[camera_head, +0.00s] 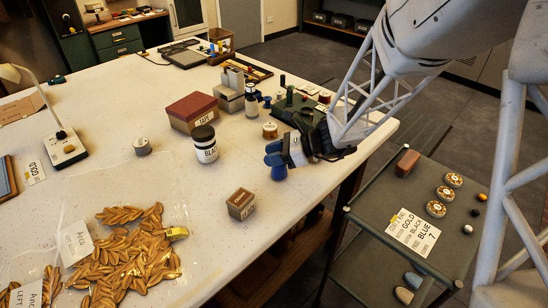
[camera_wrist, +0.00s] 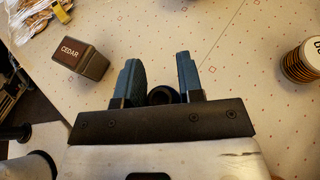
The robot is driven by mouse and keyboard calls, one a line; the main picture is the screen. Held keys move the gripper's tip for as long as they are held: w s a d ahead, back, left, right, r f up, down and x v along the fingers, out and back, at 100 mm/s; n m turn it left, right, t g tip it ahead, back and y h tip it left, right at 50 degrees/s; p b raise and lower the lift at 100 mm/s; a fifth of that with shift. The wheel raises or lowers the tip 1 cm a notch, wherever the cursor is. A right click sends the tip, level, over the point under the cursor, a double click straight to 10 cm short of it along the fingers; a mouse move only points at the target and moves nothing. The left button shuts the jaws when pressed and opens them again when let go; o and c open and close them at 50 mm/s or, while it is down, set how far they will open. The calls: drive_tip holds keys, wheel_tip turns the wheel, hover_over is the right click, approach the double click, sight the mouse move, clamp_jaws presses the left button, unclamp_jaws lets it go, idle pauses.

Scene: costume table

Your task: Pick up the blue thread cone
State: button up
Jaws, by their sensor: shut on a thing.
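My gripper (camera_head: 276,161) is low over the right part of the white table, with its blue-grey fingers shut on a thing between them. In the wrist view the fingers of my gripper (camera_wrist: 160,78) stand either side of this thing, and its round end (camera_wrist: 163,95) looks nearly black. I take it for the blue thread cone; the fingers hide most of it, and its colour is hard to tell from theirs in the head view. I cannot tell whether it touches the table.
The CEDAR block (camera_head: 241,204) stands in front of my gripper; it also shows in the wrist view (camera_wrist: 77,57). A black-lidded jar (camera_head: 205,145), a thread spool (camera_head: 270,131) and a red-topped box (camera_head: 192,110) are nearby. A dark cart (camera_head: 350,230) stands right of the table edge.

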drive_tip(key=shift+r, duration=0.7)
drive_tip(key=shift+s+r, duration=0.2)
drive_tip(key=shift+r, duration=0.7)
drive_tip(key=s+d, duration=0.2)
drive_tip(key=s, duration=0.5)
drive_tip(key=s+d+r, duration=0.1)
drive_tip(key=s+d, duration=0.1)
drive_tip(key=s, duration=0.6)
drive_tip(key=shift+d+r, duration=0.15)
drive_tip(key=shift+d, duration=0.25)
drive_tip(key=shift+w+a, duration=0.1)
drive_tip(key=shift+w, duration=0.05)
